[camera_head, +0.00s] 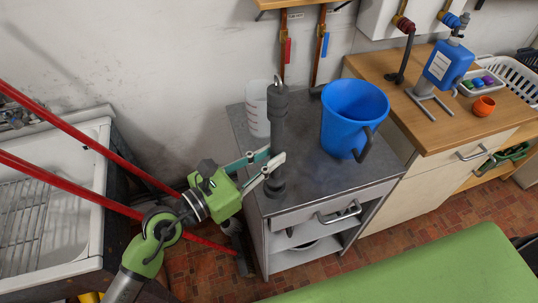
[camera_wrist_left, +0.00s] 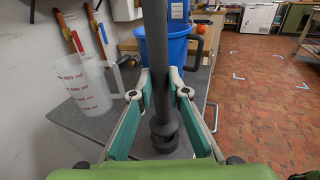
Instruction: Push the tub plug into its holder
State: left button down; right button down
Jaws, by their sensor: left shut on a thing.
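The tub plug (camera_head: 279,125) is a tall dark grey upright pipe with a thicker upper part and a small hook on top. It stands over the grey cabinet top, and in the wrist view its slim shaft (camera_wrist_left: 156,55) runs down to a wider dark foot (camera_wrist_left: 164,131). I cannot tell whether this foot is part of the plug or a separate holder. My left gripper (camera_head: 269,170) is shut on the shaft from the left; the wrist view shows its fingers (camera_wrist_left: 161,84) on both sides. My right gripper is not in view.
A translucent measuring jug (camera_head: 257,108) stands close behind the plug, and a blue bucket (camera_head: 352,115) stands to its right. The grey cabinet top (camera_head: 310,187) is clear in front. A white tub (camera_head: 92,140) is at left; red bars (camera_head: 85,190) cross there.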

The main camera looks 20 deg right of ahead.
aim_at(269, 181)
pick_arm(q)
jog(key=shift+p, duration=0.35)
dwell(1.1)
jog(key=shift+f+b, duration=1.25)
jog(key=shift+f, duration=0.3)
jog(key=c, duration=1.9)
grip_release()
jog(key=v, duration=1.2)
jog(key=shift+s+f, duration=0.1)
jog(key=shift+f, duration=0.05)
